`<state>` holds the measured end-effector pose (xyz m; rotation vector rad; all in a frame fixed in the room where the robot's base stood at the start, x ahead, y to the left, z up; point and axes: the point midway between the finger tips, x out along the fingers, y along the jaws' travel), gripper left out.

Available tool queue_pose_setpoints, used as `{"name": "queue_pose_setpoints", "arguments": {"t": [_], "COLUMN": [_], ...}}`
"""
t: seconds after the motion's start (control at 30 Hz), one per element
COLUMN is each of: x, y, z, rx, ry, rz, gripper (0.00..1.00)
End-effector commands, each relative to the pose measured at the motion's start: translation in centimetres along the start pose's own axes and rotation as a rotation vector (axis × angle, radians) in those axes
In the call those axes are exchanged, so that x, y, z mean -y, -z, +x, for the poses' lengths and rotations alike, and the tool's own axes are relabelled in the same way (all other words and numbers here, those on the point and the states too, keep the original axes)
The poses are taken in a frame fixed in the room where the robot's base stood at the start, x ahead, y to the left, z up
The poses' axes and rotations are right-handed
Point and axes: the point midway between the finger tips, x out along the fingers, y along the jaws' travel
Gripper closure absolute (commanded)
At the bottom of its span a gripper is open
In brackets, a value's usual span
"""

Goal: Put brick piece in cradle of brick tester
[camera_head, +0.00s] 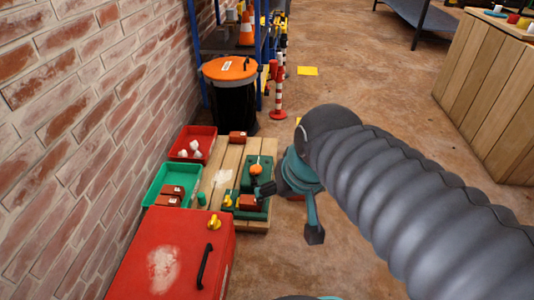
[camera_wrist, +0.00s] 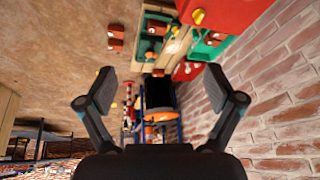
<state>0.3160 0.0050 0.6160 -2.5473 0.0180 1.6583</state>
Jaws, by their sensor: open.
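The green brick tester (camera_head: 257,213) stands on the right part of the low wooden platform, with an orange knob (camera_head: 256,169) and a yellow knob (camera_head: 228,201). A red-brown brick piece (camera_head: 248,202) sits on the tester beside the yellow knob; I cannot tell whether it is seated in the cradle. The tester also shows, upside down, in the wrist view (camera_wrist: 150,46). My gripper (camera_head: 289,212) is open and empty, above and to the right of the tester. In the wrist view its fingers (camera_wrist: 158,92) are wide apart with nothing between them.
A green tray (camera_head: 157,183) holds brick pieces and a red bin (camera_head: 180,140) holds white lumps. Another brick (camera_head: 238,137) lies at the platform's far end. Reddish blocks (camera_wrist: 115,45) show beside the platform. A red case (camera_head: 135,250), black barrel (camera_head: 232,105) and brick wall bound the area.

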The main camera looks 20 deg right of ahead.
Motion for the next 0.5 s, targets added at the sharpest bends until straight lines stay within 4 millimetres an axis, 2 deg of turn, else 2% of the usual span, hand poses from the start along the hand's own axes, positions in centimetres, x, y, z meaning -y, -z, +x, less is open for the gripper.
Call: {"name": "queue_pose_setpoints", "arguments": {"t": [0.2, 0.5], "x": [-0.5, -0.7], "y": [-1.5, -1.8], "z": [-1.0, -1.1], "rx": [-0.067, -0.076], "ry": [-0.036, -0.043], "rz": [-0.081, -0.095], "gripper": [0.08, 0.08]}}
